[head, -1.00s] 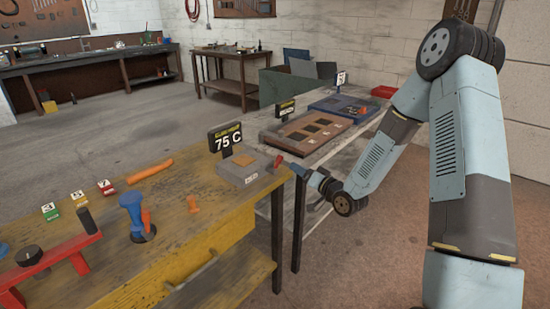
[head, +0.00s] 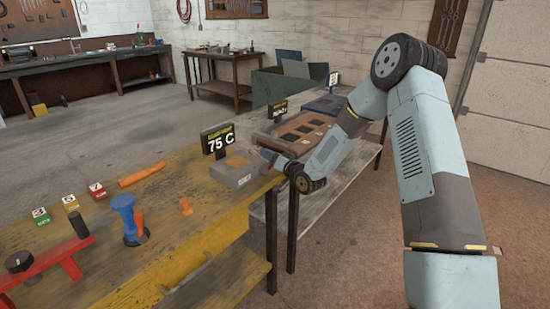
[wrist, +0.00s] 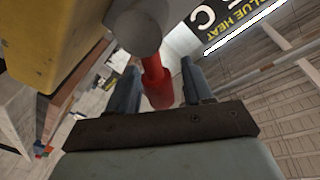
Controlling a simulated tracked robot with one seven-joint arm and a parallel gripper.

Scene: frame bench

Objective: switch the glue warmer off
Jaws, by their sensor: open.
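The glue warmer (head: 234,174) is a low grey box with an orange-brown patch on top, at the right end of the yellow-edged bench. A black sign (head: 218,141) behind it reads 75 C; part of it also shows in the wrist view (wrist: 235,22). My gripper (head: 270,157) is at the warmer's right side. In the wrist view my gripper (wrist: 158,72) is open, with a red lever (wrist: 156,82) between its fingers. A grey rounded part (wrist: 136,25) is at the lever's far end. Contact with the fingers cannot be told.
An orange stick (head: 142,174), a blue upright tool (head: 127,215) and a red frame (head: 50,266) are on the bench left of the warmer. A second table (head: 335,165) with a brown tray (head: 289,140) stands behind my forearm. Open floor lies to the right.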

